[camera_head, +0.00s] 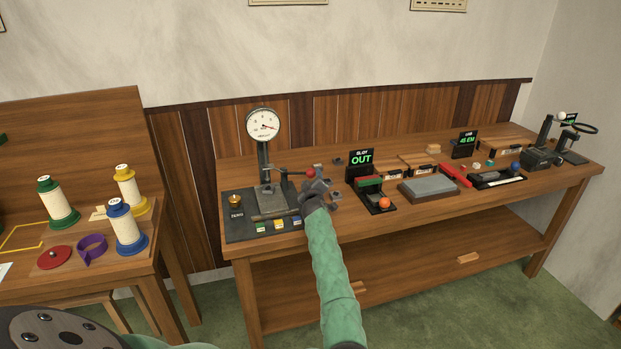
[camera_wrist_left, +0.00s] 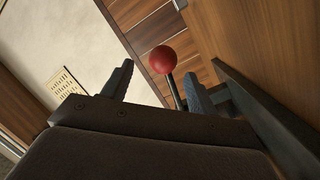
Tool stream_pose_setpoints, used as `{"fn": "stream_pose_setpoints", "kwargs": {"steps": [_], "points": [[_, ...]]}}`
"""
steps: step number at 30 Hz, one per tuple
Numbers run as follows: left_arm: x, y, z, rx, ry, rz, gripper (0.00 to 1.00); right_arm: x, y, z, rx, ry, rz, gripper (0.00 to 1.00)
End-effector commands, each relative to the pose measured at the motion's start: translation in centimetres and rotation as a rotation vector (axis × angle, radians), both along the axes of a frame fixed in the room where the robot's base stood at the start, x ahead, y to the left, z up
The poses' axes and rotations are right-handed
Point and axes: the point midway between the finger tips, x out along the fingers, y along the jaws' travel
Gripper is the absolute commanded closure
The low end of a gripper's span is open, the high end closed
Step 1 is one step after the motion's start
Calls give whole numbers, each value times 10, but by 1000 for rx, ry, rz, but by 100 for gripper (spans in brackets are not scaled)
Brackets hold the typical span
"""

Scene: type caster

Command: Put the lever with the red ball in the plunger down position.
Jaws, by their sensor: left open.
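The lever's red ball (camera_head: 311,173) is at the right end of a thin, roughly level rod, beside a grey stand with a round dial gauge (camera_head: 263,124) on top. My left gripper (camera_head: 318,187) is just below and right of the ball in the head view, partly in front of the stand's right side. In the left wrist view, the red ball (camera_wrist_left: 162,60) on its dark rod shows beyond the open fingers (camera_wrist_left: 157,85), nearer the right one. I cannot tell whether a finger touches the rod. My right gripper is not in view.
The gauge stands on a dark mat (camera_head: 238,228) with a brass cup (camera_head: 235,200) and small coloured blocks along its front. Right of my arm are the OUT sign (camera_head: 361,159), an orange ball (camera_head: 384,203) and a grey stone block (camera_head: 429,186). Thread spools stand on the left table.

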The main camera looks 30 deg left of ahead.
Motion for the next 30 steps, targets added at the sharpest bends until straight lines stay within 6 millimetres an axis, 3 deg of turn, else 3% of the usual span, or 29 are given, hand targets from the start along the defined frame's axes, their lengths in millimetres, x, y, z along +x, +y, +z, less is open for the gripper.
{"fn": "stream_pose_setpoints", "kwargs": {"steps": [4,8,21,30], "points": [[1,0,-6,0,0,0,41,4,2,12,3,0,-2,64],[6,5,-4,1,-1,0,41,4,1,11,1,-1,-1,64],[51,37,-4,1,1,-1,41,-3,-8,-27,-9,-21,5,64],[63,46,-6,0,0,0,41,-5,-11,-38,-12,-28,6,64]]}}
